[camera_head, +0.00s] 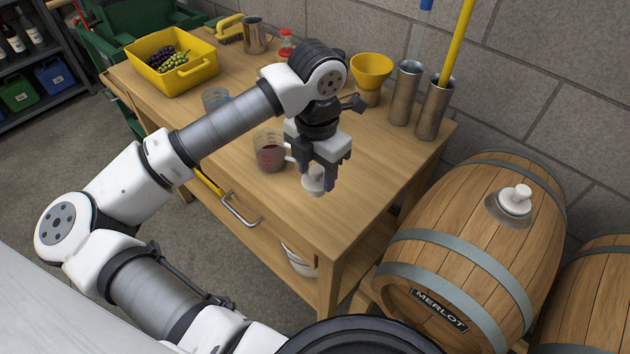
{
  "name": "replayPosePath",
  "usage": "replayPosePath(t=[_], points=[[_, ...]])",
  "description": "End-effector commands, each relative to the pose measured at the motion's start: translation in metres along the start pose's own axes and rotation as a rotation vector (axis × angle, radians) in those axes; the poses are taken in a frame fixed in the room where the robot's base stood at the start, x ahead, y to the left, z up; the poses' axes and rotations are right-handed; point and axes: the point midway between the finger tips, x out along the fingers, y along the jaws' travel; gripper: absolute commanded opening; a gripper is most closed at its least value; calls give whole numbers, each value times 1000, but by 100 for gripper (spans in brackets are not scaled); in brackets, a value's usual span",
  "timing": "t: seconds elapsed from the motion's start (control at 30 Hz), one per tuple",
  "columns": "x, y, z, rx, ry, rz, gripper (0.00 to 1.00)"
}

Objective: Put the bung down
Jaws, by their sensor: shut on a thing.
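My gripper (318,180) points down over the front right part of the wooden table (345,215). It is shut on a white bung (313,186), whose top is partly hidden by the fingers. The bung is at or just above the tabletop; I cannot tell if it touches. Another white bung (516,199) sits upright in the top of the barrel labelled MERLOT (450,240).
A measuring jug (268,152) with dark red liquid stands close left of my gripper. Behind are a yellow funnel (371,70), metal cylinders (406,95) and a yellow crate (178,80) with grapes. The table's front right corner is clear.

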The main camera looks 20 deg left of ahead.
Motion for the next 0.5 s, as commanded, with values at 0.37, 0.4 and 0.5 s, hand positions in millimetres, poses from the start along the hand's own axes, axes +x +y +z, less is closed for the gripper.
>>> replayPosePath(t=[0.37,0.4,0.5], points=[[44,0,0,0,1,-4,27],[49,0,0,0,0,-3,27],[57,0,0,0,-1,0,27]])
